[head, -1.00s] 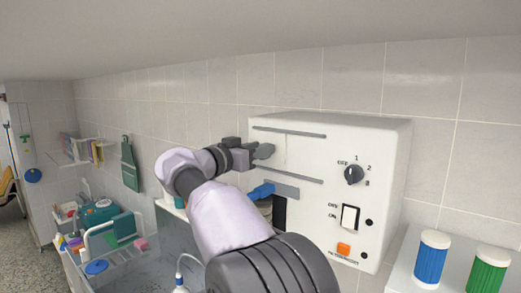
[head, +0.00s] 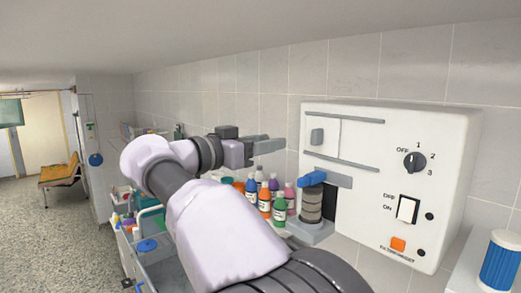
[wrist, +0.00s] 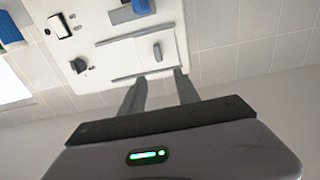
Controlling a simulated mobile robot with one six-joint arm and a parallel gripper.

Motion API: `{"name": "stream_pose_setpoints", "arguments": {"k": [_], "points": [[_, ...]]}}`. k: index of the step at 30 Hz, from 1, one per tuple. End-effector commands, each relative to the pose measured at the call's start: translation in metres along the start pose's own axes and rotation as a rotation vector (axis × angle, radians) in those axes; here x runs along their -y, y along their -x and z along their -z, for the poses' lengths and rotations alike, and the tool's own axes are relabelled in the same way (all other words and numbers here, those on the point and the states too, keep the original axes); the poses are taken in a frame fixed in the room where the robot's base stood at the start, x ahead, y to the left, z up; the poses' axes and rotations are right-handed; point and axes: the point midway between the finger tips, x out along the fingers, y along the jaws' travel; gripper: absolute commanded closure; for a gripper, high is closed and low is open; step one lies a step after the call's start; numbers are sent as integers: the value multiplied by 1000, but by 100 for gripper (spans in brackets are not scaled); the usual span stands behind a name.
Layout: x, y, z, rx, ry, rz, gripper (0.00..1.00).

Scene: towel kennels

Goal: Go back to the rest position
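My gripper (head: 268,147) is raised in front of and left of the white control box (head: 455,150) in the head view. In the wrist view my gripper (wrist: 160,76) has its two fingers apart with nothing between them. The small grey sliding handle (head: 316,136) on the box sits at the left of its rails, apart from the fingers. It also shows in the wrist view (wrist: 157,52). The box carries a dial (head: 415,162), a rocker switch (head: 408,209) and an orange button (head: 398,243).
Several coloured bottles (head: 264,201) stand behind my arm. A blue canister (head: 499,262) is at right. Open floor (head: 55,235) lies at left, with an orange chair (head: 60,176).

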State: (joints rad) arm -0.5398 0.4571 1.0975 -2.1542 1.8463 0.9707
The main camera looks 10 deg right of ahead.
Motion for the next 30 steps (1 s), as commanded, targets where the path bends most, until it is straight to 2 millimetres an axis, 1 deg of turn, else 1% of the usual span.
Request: {"name": "stream_pose_setpoints", "arguments": {"k": [1,5,14,16,17,20,21,23,24,26,27,29,30], "points": [[1,7,0,-1,0,2,62],[0,17,0,0,0,1,62],[0,18,0,1,2,0,62],[-6,13,-12,26,25,1,62],[-12,8,-23,51,47,2,62],[-46,-10,-85,200,171,23,62],[-64,-16,-116,277,228,41,62],[-91,-20,-162,392,303,77,62],[-109,-19,-191,467,343,105,62],[-135,-14,-236,573,393,154,62],[-153,-8,-265,643,418,190,62],[-177,4,-309,742,441,250,62],[-193,15,-338,805,449,293,62]]}}
